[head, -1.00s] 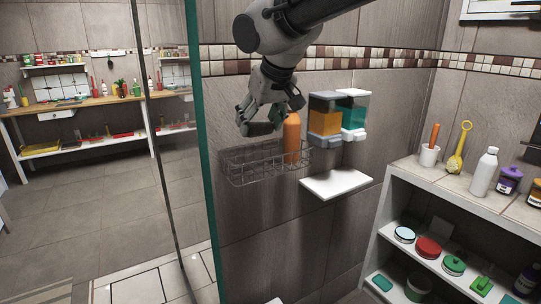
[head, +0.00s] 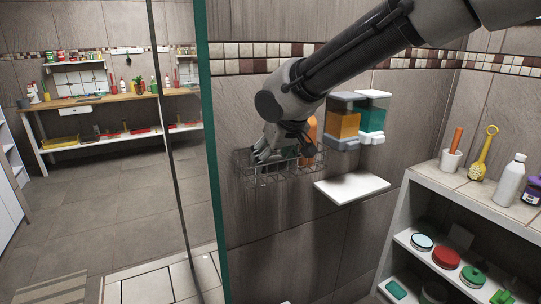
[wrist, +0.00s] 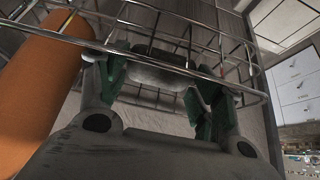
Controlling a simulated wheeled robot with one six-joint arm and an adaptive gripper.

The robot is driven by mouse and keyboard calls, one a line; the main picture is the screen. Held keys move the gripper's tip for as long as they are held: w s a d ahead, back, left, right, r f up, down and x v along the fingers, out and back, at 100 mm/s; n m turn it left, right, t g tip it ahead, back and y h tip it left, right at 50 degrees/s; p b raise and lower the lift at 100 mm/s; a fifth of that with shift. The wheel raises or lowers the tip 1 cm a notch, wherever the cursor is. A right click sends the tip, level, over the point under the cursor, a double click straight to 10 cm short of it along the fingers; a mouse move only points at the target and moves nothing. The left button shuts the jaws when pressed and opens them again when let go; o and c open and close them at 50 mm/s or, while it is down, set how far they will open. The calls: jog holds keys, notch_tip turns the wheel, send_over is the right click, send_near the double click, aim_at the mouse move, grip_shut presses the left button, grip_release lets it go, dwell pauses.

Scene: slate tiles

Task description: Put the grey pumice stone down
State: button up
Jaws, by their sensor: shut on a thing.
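The grey pumice stone (wrist: 158,74) shows in the wrist view between the green-padded fingers of my gripper (wrist: 160,88), which is shut on it. Wires of the basket cross in front of the stone there. In the head view my gripper (head: 284,154) reaches down into the wire basket (head: 262,173) on the tiled wall. The stone is not clearly visible in the head view, and I cannot tell whether it touches the basket floor.
An orange bottle (head: 312,128) stands close beside my gripper; it also fills the left of the wrist view (wrist: 40,85). Soap dispensers (head: 345,125) and a white shelf (head: 351,187) are to the right. A glass panel edge (head: 213,150) is to the left.

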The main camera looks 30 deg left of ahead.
jog(key=shift+f, duration=0.15)
jog(key=o, duration=1)
